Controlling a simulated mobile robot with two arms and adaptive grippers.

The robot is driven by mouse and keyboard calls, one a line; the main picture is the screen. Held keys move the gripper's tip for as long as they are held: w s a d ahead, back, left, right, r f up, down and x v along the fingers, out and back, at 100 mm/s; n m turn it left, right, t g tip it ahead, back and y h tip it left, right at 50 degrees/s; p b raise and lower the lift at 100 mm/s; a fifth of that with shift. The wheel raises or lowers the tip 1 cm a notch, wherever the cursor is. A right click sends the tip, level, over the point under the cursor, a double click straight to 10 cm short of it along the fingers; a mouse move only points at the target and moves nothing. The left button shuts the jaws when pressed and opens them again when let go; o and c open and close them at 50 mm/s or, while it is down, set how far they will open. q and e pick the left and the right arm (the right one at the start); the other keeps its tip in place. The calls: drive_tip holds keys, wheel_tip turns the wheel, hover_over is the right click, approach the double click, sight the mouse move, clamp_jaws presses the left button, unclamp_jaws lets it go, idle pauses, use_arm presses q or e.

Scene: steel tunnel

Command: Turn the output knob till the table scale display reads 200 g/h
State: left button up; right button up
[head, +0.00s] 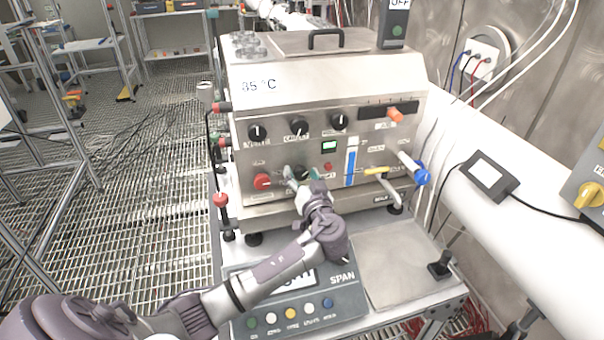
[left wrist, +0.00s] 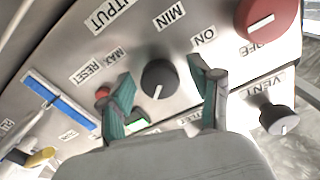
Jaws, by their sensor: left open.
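The output knob (left wrist: 158,78) is a dark round knob with a white pointer line, near the MIN, MAX and OUTPUT labels in the left wrist view. My left gripper (left wrist: 161,73) is open, with one teal-padded finger on each side of the knob; I cannot tell whether either touches it. In the head view my left gripper (head: 303,177) is at the lower front panel of the steel machine (head: 290,100) and mostly hides the knob. The table scale (head: 345,303) stands below; my arm covers part of its display (head: 292,282), and its reading is not legible. My right gripper is not in view.
A red on/off knob (left wrist: 268,18), a dark VENT knob (left wrist: 278,120) and a red RESET button (left wrist: 103,93) are close around the fingers. A yellow-handled valve (head: 377,171) and blue flow tube (head: 351,165) are to the right. A bare steel plate (head: 405,268) lies beside the scale.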

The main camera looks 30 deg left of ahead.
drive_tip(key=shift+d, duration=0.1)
use_arm(q)
drive_tip(key=c, duration=1.2)
drive_tip(key=shift+o, duration=0.2)
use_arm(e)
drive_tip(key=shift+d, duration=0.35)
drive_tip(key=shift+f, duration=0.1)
use_arm(q)
drive_tip(key=shift+m, duration=0.8)
drive_tip(key=shift+m+b, duration=0.3)
drive_tip(key=shift+m, duration=0.8)
drive_tip(key=shift+m+p, duration=0.35)
drive_tip(key=shift+m, duration=1.65)
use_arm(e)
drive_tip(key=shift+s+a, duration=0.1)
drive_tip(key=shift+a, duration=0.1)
